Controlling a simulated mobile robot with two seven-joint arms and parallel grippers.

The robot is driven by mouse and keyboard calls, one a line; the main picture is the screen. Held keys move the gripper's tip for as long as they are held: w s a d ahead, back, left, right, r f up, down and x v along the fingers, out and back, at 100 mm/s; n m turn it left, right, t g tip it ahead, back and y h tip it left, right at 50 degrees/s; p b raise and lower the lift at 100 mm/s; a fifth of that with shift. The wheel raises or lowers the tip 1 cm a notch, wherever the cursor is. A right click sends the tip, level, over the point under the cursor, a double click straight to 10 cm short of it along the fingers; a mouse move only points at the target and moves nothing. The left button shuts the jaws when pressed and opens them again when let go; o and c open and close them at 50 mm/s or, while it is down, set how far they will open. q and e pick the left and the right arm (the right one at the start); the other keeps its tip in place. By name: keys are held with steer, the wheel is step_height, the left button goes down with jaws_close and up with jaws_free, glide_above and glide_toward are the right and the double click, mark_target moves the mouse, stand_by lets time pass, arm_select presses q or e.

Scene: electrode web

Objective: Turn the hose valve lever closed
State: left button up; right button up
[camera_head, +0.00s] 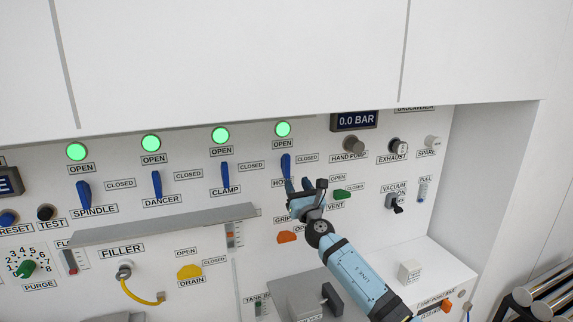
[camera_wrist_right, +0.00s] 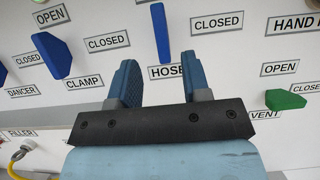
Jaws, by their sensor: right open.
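The blue hose valve lever (camera_head: 286,165) stands upright below its OPEN label, with its CLOSED label up and to the right. A green lamp (camera_head: 283,129) is lit above it. In the right wrist view the lever (camera_wrist_right: 160,32) appears ahead of the fingers, its lower end lined up with the gap between them. My right gripper (camera_head: 297,183) is open and empty, just below the lever and over the HOSE label. It also shows in the wrist view (camera_wrist_right: 160,60), partly covering that label. Contact with the lever cannot be told. My left gripper is out of view.
Similar blue levers for clamp (camera_head: 225,174), dancer (camera_head: 157,184) and spindle (camera_head: 84,194) stand upright to the left. A green vent lever (camera_head: 342,194) is close on the right. A grey ledge (camera_head: 165,224) juts out at lower left. Knobs sit further right.

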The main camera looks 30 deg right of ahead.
mark_target(288, 167)
steer(key=x, duration=0.9)
steer(key=shift+w+f+b, duration=0.1)
steer(key=shift+w+b, duration=0.1)
steer(key=shift+b, duration=0.2)
jaws_close()
